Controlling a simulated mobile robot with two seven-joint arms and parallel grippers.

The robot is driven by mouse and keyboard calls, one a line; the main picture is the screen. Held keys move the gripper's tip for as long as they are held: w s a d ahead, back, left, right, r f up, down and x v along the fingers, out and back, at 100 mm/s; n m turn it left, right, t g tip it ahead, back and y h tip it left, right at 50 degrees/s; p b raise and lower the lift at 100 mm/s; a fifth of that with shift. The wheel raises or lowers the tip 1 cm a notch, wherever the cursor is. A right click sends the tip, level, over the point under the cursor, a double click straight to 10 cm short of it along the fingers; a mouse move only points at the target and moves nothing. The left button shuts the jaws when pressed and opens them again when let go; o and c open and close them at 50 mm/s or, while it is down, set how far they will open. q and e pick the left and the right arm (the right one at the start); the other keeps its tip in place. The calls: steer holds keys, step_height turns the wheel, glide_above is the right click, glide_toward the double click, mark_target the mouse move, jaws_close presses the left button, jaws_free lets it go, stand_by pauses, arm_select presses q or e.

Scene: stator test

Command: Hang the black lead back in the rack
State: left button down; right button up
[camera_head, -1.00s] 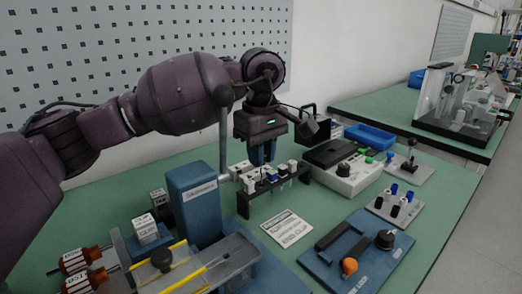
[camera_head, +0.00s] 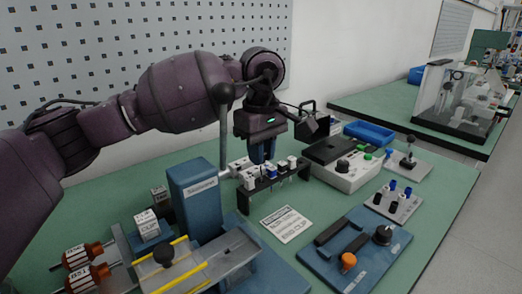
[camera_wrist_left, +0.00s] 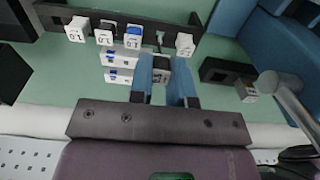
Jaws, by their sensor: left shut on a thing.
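The rack (camera_head: 262,189) is a dark bar on legs in the middle of the table; several white plug heads with dark or blue parts sit along its top. In the left wrist view the rack (camera_wrist_left: 60,17) runs across the top, with labelled white plugs on its edge. My left gripper (camera_head: 263,152) is at the rack's back side, blue fingers pointing down. In the wrist view its fingers (camera_wrist_left: 163,78) are shut on a small dark-and-white plug head (camera_wrist_left: 161,66), seemingly the black lead's. The lead's lower part is hidden. My right gripper is not in view.
A blue block (camera_head: 193,195) and an upright grey post (camera_head: 223,135) stand left of the rack. A white meter box (camera_head: 347,170) is right of it. A white card (camera_head: 286,224) and a blue plate (camera_head: 320,262) lie in front. White-and-blue pieces (camera_wrist_left: 119,76) are close beside the fingers.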

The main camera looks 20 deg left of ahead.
mark_target(261, 181)
arm_select(q)
steer(key=shift+f, duration=0.3)
stand_by(0.5)
steer(key=shift+f, duration=0.2)
steer(key=shift+f, duration=0.85)
steer(key=shift+f, duration=0.25)
steer(key=shift+f, duration=0.7)
steer(key=c, duration=1)
jaws_free()
